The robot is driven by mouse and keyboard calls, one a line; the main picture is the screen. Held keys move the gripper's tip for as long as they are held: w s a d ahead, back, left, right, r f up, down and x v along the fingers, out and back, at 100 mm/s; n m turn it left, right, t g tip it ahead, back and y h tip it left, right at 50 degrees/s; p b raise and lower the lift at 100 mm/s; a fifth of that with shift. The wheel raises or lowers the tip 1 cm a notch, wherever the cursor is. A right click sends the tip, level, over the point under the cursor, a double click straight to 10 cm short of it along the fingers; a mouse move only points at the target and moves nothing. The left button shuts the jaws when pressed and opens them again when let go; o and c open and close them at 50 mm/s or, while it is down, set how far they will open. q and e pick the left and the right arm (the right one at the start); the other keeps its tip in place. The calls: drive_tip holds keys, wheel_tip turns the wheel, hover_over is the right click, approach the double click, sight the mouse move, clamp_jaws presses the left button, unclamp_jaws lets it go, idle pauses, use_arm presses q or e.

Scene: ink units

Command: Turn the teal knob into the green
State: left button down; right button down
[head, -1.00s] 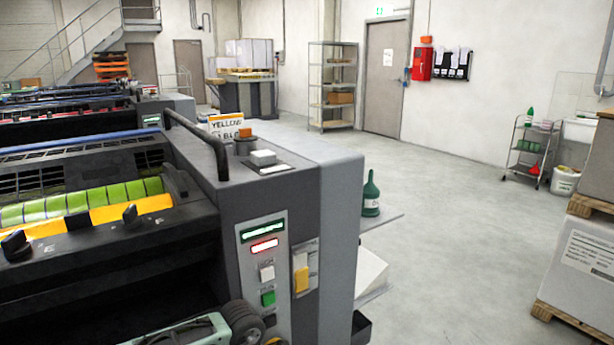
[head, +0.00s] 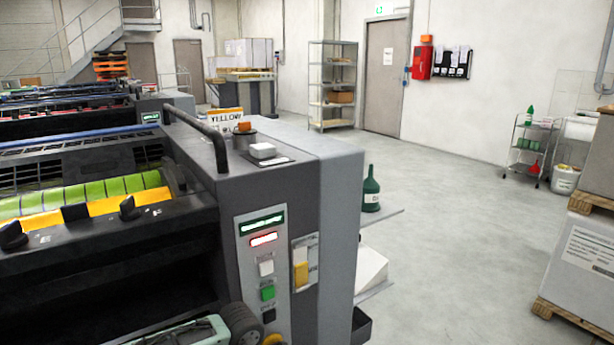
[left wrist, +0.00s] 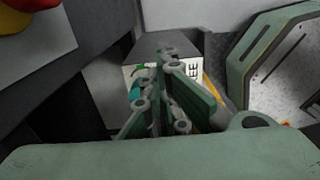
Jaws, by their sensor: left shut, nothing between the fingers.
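In the left wrist view my left gripper (left wrist: 168,58) is shut and empty. Just left of its fingers a small patch of teal (left wrist: 134,91) shows, probably part of the teal knob; the fingers hide most of it. Behind the fingers is a pale label (left wrist: 190,74) with a green mark (left wrist: 138,70) at its left and dark letters, partly covered. I cannot tell whether the fingers touch the knob or which way it points. The knob is not seen in the head view. My right gripper is in neither view.
The grey press (head: 337,230) fills the left of the head view, with a lit panel (head: 262,240) on its end. A shelf with a green bottle (head: 371,190) juts from its right side. Stacked pallets (head: 580,265) stand at far right; the floor between is clear.

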use_arm(q)
drive_tip(key=shift+s+a+f, duration=0.1)
drive_tip(key=shift+s+a, duration=0.05)
drive_tip(key=shift+a, duration=0.5)
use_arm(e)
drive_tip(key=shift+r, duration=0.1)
use_arm(q)
drive_tip(key=shift+w+a+b, duration=0.1)
drive_tip(key=shift+w+b, duration=0.2)
drive_tip(key=shift+w, duration=0.05)
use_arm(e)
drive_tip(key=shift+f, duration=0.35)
use_arm(q)
drive_tip(key=shift+w+a, duration=0.15)
drive_tip(key=shift+w, duration=0.15)
drive_tip(key=shift+w+a, duration=0.1)
drive_tip(key=shift+a, duration=0.05)
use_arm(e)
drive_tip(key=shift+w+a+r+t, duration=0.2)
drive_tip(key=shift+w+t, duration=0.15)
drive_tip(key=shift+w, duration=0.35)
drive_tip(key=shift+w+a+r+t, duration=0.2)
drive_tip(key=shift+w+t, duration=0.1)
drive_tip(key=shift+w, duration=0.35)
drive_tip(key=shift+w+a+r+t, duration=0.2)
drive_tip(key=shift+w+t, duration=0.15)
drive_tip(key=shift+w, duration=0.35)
use_arm(q)
drive_tip(key=shift+b, duration=0.3)
